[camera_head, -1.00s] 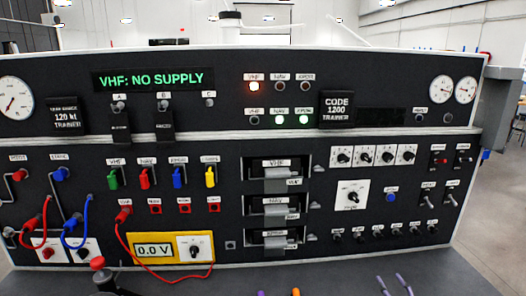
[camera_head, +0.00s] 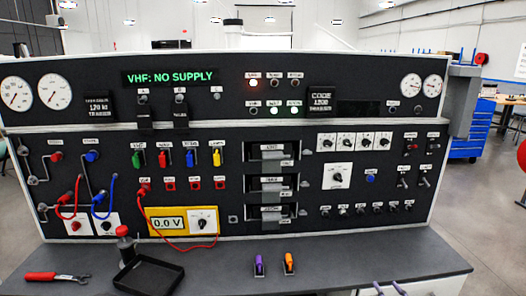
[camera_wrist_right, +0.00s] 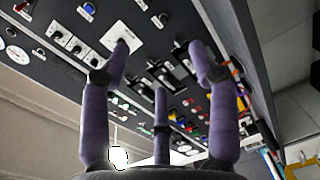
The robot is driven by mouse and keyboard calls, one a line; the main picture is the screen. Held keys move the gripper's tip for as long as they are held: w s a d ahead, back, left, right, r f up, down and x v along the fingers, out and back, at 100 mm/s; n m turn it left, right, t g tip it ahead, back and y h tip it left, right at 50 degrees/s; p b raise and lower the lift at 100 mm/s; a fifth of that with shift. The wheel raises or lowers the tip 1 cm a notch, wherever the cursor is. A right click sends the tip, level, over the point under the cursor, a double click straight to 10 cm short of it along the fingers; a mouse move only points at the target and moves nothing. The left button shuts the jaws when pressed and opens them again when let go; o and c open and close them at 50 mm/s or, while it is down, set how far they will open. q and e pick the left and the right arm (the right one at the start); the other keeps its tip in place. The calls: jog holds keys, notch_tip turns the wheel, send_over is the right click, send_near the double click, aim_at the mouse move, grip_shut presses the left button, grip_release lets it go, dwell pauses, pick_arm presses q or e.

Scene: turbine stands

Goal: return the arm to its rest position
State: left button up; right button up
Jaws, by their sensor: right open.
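My right gripper (camera_head: 391,289) shows only as purple fingertips at the bottom edge of the head view, in front of the bench. In the right wrist view my right gripper (camera_wrist_right: 161,62) has its purple fingers spread apart with nothing between them. The trainer panel (camera_head: 225,215) stands beyond the fingers, and it appears tilted in the wrist view (camera_wrist_right: 140,75). Its display (camera_head: 170,77) reads "VHF: NO SUPPLY". My left gripper is in neither view.
On the bench top (camera_head: 350,260) lie a red-handled wrench (camera_head: 55,276), a black tray (camera_head: 148,275), a red-topped item (camera_head: 123,240), and purple (camera_head: 259,265) and orange (camera_head: 289,263) handled items. A blue cabinet (camera_head: 463,130) stands behind at right. The bench's right part is clear.

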jog(key=s+a+f+m+g+y+p, duration=0.1)
jog(key=s+a+f+m+g, duration=0.25)
jog(key=a+f, duration=0.25)
jog(key=s+a+f+m+g+p, duration=0.1)
jog(key=s+a+f+m+g, duration=0.1)
jog(key=a+f+m, duration=0.4)
jog(key=s+a+f+m+g+y+p, duration=0.1)
jog(key=s+a+f+m+g+p, duration=0.15)
jog(key=a+f, duration=0.35)
jog(key=s+a+f+m+g, duration=0.2)
jog(key=s+a+g, duration=0.1)
jog(key=s, duration=0.4)
jog(key=s+a+f+m+g+p, duration=0.1)
jog(key=s+a+f+m+g, duration=0.2)
jog(key=s, duration=0.4)
jog(key=s+a+f+m+g, duration=0.2)
jog(key=s+a+g, duration=0.1)
jog(key=s, duration=0.4)
jog(key=shift+s+a+f+m+y, duration=0.35)
jog(key=shift+s+a+m+y, duration=0.05)
jog(key=shift+a, duration=0.15)
